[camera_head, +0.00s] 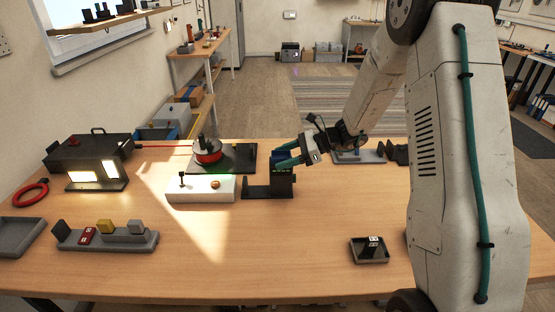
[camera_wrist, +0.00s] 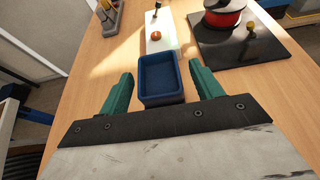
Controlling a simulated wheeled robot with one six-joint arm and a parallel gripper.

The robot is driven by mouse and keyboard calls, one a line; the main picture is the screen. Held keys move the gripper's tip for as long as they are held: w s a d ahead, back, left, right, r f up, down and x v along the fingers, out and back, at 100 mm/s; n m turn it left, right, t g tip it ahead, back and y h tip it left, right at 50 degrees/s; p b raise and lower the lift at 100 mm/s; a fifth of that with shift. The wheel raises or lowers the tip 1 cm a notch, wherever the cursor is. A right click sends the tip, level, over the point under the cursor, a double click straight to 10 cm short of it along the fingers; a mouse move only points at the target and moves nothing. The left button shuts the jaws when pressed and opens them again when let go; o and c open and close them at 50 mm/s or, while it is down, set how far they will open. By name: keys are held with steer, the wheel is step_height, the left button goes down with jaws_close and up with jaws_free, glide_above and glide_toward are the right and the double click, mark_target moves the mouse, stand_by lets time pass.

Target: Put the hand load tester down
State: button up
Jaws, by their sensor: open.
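A blue box-like body (camera_wrist: 161,84), which looks like the hand load tester, lies between my gripper's (camera_wrist: 161,70) two green fingers in the wrist view. A gap shows on each side of it, so the fingers are open around it. In the head view my gripper (camera_head: 279,156) is over the middle of the bench, at a black stand (camera_head: 268,190) with a small green-lit strip. The blue body (camera_head: 280,156) shows there at the fingers, just above the stand. Whether it rests fully in the stand is hidden.
A white block (camera_head: 200,191) with a lever and knob stands left of the stand. A red spool on a dark plate (camera_head: 238,157) is behind. A small tray (camera_head: 369,257) holds a dark block at front right. The front middle of the wooden bench (camera_head: 270,255) is clear.

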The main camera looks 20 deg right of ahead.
steer(key=v, duration=0.9)
steer(key=s+a+r+n+g+h, duration=0.2)
steer(key=s+a+r+n, duration=0.35)
steer(key=s, duration=0.25)
steer(key=s+a+r+n+g+h, duration=0.35)
steer(key=s+r+n, duration=0.2)
steer(key=s, duration=0.25)
steer(key=s+d+r+n+t+h, duration=0.1)
steer(key=s+n+h, duration=0.2)
steer(key=s, duration=0.6)
steer(key=s+d+r+n+t+h, duration=0.1)
steer(key=s+n+h, duration=0.3)
steer(key=s+n, duration=0.3)
steer(key=shift+s+r+n+t, duration=0.25)
steer(key=shift+s+n+t, duration=0.1)
steer(key=shift+s, duration=1.1)
